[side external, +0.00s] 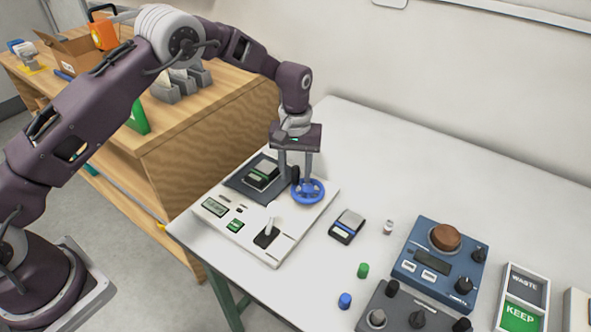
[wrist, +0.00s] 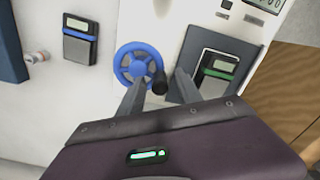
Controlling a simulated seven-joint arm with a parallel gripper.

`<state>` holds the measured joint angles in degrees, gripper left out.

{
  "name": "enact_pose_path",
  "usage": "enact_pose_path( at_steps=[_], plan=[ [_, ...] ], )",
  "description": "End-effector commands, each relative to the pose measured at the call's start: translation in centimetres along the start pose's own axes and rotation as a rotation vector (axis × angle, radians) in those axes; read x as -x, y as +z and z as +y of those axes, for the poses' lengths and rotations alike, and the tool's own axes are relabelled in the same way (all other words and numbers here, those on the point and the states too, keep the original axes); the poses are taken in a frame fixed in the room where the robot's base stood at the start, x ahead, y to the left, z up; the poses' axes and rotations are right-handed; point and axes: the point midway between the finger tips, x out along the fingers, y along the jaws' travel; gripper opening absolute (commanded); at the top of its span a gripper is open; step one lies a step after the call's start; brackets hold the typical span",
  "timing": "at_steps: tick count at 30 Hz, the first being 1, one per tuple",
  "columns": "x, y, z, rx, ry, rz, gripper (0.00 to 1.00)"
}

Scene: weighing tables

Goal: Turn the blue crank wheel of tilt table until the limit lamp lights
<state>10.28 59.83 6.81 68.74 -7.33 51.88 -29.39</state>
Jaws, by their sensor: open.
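The blue crank wheel (side external: 308,191) is a spoked wheel at the right edge of the white tilt table unit (side external: 274,252). It also shows in the wrist view (wrist: 127,56), with a black handle knob (wrist: 160,86) at its rim. My gripper (side external: 296,178) points down over the wheel, open. In the wrist view its fingers (wrist: 158,84) stand on either side of the black knob, with the knob between them; I cannot tell whether they touch it. The unit carries a dark plate with a green-striped device (side external: 262,173) and a display (side external: 215,207). I cannot make out a lit limit lamp.
A small black scale with a blue stripe (side external: 347,226) stands right of the unit. A blue instrument (side external: 440,262), a grey control box (side external: 402,312), green (side external: 363,270) and blue (side external: 345,300) small cylinders and a KEEP/WASTE tray (side external: 524,296) stand farther right. The table's back is clear.

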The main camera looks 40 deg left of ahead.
Motion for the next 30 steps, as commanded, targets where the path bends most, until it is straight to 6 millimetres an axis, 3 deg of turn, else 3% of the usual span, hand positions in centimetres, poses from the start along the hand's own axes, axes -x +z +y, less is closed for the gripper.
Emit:
enact_pose_path(
  at_steps=[2,8,19,30],
  plan=[
    [0.02,0.01,0.00,0.000,0.000,0.000,0.40],
    [0.04,0.02,-0.01,0.000,0.000,0.000,0.00],
    [0.07,-0.10,0.06,-0.041,-0.001,-0.001,0.00],
    [0.07,-0.73,0.59,-0.278,-0.001,-0.001,0.00]
  ],
)
